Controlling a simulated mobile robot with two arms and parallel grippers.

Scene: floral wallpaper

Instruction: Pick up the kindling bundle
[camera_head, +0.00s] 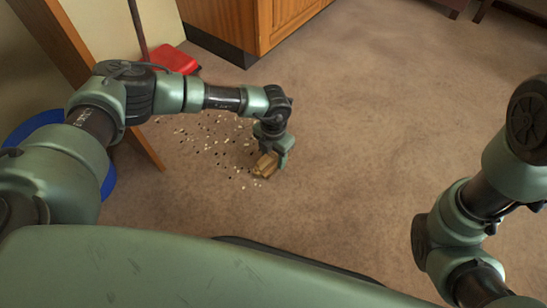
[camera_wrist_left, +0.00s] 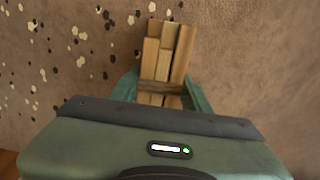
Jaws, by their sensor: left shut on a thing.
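The kindling bundle (camera_head: 265,166) is a small stack of light brown wooden sticks. It shows low over the brown floor in the head view, partly hidden by my left gripper (camera_head: 272,159). In the left wrist view the bundle (camera_wrist_left: 166,58) lies between the two green fingers of my left gripper (camera_wrist_left: 165,88), with a band across its sticks. The left gripper is shut on it. I cannot tell whether the bundle touches the floor. My right arm shows at the right edge of the head view, but its gripper is out of view.
Dark and pale bits (camera_head: 215,140) are scattered on the floor beside the bundle. A red dustpan (camera_head: 174,60) lies near the wooden cabinet (camera_head: 245,22). A blue round object (camera_head: 38,124) is partly hidden behind my left arm. The floor to the right is clear.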

